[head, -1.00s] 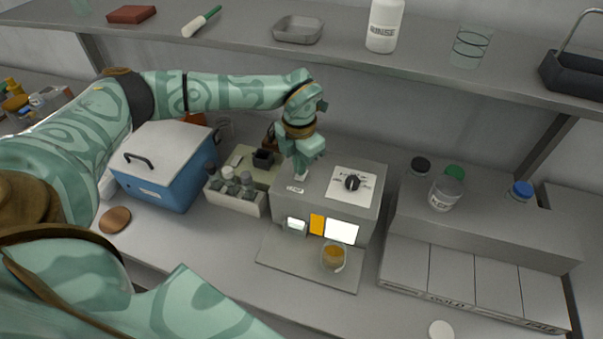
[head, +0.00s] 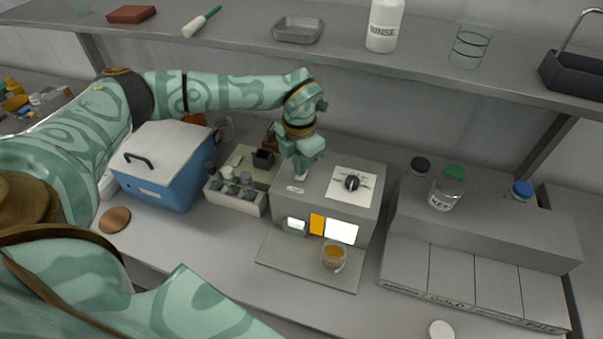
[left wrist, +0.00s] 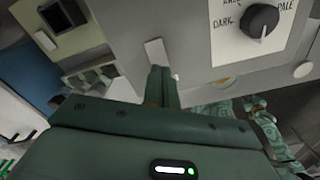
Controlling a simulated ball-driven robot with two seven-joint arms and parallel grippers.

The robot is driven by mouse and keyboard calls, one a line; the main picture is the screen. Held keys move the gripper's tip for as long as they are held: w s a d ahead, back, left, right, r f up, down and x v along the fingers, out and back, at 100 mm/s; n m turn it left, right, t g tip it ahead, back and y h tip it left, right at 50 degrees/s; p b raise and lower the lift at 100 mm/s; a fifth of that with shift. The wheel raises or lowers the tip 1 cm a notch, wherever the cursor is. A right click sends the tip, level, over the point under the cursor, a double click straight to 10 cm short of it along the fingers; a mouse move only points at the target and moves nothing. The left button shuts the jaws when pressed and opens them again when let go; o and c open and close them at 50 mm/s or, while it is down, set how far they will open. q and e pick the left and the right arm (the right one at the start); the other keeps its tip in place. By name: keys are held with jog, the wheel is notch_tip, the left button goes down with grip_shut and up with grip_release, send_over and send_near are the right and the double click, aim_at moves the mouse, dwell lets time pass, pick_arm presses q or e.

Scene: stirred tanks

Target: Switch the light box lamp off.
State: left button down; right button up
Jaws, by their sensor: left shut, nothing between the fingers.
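The light box (head: 325,205) is a grey block on the bench with a black knob (head: 352,183) on a white dial plate on top. Its front windows glow white (head: 341,231) and orange (head: 317,224), so the lamp is lit. In the left wrist view, the shut fingers (left wrist: 162,72) are close to a small white plate (left wrist: 155,51); contact cannot be told. The knob (left wrist: 259,21) is to their right.
A beaker of amber liquid (head: 333,257) stands on the plate before the box. A rack of bottles (head: 235,198) and a blue cooler (head: 165,175) stand to the left. A grey step with jars (head: 446,189) is to the right. A shelf (head: 240,40) runs above.

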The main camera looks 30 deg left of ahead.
pick_arm(q)
jog(key=shift+f+b, duration=0.5)
jog(key=shift+f, duration=0.5)
dwell(0.3)
jog(key=shift+s+r, duration=0.1)
notch_tip(320, 180, up, 7)
jog(key=p, duration=0.6)
jog(key=shift+p, duration=0.35)
